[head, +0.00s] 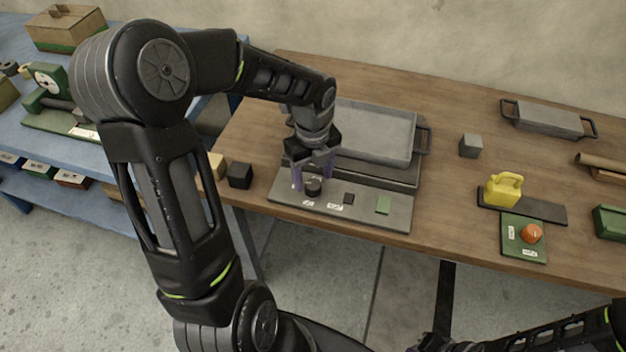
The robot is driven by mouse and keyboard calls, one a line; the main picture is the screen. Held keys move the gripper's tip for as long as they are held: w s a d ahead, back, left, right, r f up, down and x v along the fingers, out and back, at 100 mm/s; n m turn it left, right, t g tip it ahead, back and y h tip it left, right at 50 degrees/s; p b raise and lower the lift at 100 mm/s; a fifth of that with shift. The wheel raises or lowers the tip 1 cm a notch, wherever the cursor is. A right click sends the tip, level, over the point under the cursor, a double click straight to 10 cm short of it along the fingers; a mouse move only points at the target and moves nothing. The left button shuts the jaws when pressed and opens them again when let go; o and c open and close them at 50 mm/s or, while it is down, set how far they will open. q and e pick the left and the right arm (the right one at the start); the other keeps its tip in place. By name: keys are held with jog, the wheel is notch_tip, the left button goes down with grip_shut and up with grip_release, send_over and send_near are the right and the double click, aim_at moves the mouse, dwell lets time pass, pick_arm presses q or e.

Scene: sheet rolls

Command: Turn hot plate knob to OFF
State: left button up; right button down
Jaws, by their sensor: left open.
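The hot plate (398,212) sits near the front edge of the wooden table, its flat control panel facing me and a grey tray (375,130) on its raised rear part. A round black knob (313,187) stands at the left of the panel, with small white labels (335,206) in front that are too small to read. My left gripper (313,178) points down over the knob, its purple-tinted fingers apart on either side of it. Whether the fingers touch the knob cannot be told. My right arm shows at the bottom right, but its fingertips are not visible.
A dark block (240,175) stands close to the left of the hot plate. The tabletop between cube and tray is free.

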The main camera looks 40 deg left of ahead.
aim_at(313, 187)
pick_arm(q)
jog(key=shift+f, duration=1.2)
grip_shut()
